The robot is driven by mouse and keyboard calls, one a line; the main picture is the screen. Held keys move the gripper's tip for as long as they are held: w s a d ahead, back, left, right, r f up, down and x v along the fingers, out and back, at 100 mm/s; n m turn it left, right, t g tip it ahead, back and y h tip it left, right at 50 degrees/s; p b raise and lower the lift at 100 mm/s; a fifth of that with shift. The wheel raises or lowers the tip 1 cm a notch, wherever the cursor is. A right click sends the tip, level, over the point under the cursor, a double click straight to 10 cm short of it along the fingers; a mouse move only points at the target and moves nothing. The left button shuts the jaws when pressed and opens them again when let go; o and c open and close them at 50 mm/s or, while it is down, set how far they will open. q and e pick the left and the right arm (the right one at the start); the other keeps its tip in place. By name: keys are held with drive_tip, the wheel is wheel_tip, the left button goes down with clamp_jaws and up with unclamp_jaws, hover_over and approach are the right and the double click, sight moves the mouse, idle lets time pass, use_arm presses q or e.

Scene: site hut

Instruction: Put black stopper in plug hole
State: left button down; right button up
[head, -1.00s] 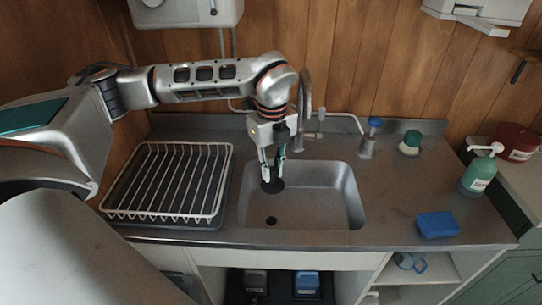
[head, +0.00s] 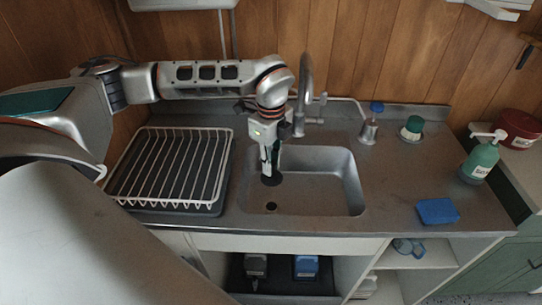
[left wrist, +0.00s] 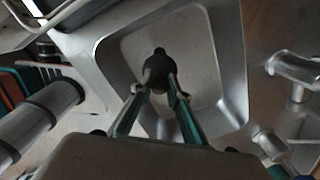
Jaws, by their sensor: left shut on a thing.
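My left gripper (head: 270,170) is shut on the black stopper (head: 271,180), a dark round disc, and holds it inside the sink basin near its left side. The plug hole (head: 271,206) is a small dark round opening in the basin floor, nearer the front than the stopper in the head view. In the left wrist view the stopper (left wrist: 157,72) sits between the fingertips. A smaller dark spot just beyond it looks like the plug hole (left wrist: 159,51), partly covered by the stopper. The stopper's height above the floor is hard to tell. My right gripper is not in view.
The steel sink (head: 330,208) is otherwise empty. A white dish rack (head: 160,205) stands to its left and the tap (head: 304,95) behind. A blue sponge (head: 437,211), green soap bottle (head: 480,160) and green-topped brush (head: 412,128) stand to the right.

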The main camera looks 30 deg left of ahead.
sight(271, 178)
use_arm(q)
drive_tip(key=shift+f+b, duration=0.35)
drive_tip(key=shift+f, duration=0.55)
drive_tip(key=shift+f+b, duration=0.35)
drive_tip(key=shift+f, duration=0.45)
drive_tip(key=shift+f+b, duration=0.55)
drive_tip(key=shift+f, duration=0.2)
wheel_tip(271, 178, down, 2)
drive_tip(key=shift+f+b, duration=0.15)
drive_tip(key=shift+b, duration=0.6)
drive_tip(key=shift+f+b, duration=1.5)
drive_tip(key=shift+f, duration=1.5)
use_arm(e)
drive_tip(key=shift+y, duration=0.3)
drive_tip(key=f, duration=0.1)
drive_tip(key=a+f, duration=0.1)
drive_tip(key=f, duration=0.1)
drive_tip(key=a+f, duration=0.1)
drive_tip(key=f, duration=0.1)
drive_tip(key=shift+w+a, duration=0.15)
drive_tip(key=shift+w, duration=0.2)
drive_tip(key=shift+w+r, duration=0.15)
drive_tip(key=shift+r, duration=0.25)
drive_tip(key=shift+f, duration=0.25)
